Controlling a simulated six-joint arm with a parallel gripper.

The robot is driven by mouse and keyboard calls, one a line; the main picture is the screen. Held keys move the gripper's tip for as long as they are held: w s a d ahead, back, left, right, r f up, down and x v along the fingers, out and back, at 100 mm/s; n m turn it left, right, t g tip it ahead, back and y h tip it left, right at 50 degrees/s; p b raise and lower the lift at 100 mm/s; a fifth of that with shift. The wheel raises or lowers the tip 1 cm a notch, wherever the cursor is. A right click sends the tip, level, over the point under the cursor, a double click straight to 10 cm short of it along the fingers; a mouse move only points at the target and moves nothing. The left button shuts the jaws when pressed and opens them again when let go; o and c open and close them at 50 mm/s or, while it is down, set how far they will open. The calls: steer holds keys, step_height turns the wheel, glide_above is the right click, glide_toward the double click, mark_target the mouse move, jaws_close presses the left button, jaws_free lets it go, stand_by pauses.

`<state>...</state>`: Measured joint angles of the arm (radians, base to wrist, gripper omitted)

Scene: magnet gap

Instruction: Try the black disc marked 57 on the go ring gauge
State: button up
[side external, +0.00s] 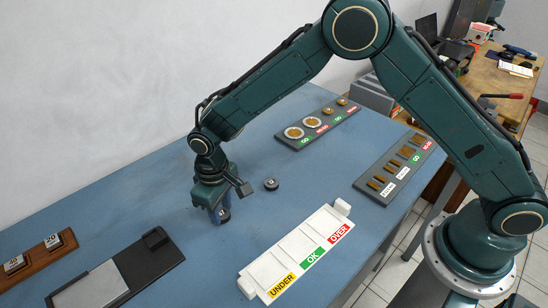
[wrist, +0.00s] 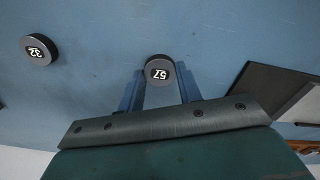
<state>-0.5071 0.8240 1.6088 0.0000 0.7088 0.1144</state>
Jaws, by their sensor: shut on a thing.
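The black disc marked 57 (wrist: 159,71) sits between the two blue fingers of my gripper (wrist: 160,88) in the wrist view. In the side view my gripper (side external: 222,212) points down, shut on this disc (side external: 225,217) close to the blue table. I cannot tell whether the disc touches the table. The ring gauges are on a grey board (side external: 279,139) at the back of the table.
Another black disc marked 32 (wrist: 40,49) lies on the table (side external: 271,184). A white tray labelled UNDER, OK, OVER (side external: 292,243) is in front. A slotted gauge board (side external: 408,160) is right. A black stand with grey plate (side external: 155,238) and wooden tile rack (side external: 38,262) are left.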

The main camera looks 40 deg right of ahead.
steer(key=shift+r, duration=1.85)
steer(key=w+d, duration=0.3)
steer(key=d, duration=0.3)
steer(key=w+d, duration=0.2)
steer(key=d, duration=0.4)
steer(key=w+d+r, duration=0.1)
steer(key=w+d, duration=0.2)
steer(key=d, duration=0.3)
steer(key=shift+w+r, duration=0.1)
steer(key=shift+w, duration=0.2)
steer(key=d, duration=0.5)
steer(key=w+d, duration=0.1)
steer(key=d, duration=0.5)
steer(key=d+r, duration=0.1)
steer(key=d, duration=0.4)
steer(key=shift+w+d, duration=0.25)
steer(key=shift+d, duration=0.1)
steer(key=shift+d+r, duration=0.1)
steer(key=shift+d, duration=0.5)
steer(key=shift+f, duration=0.25)
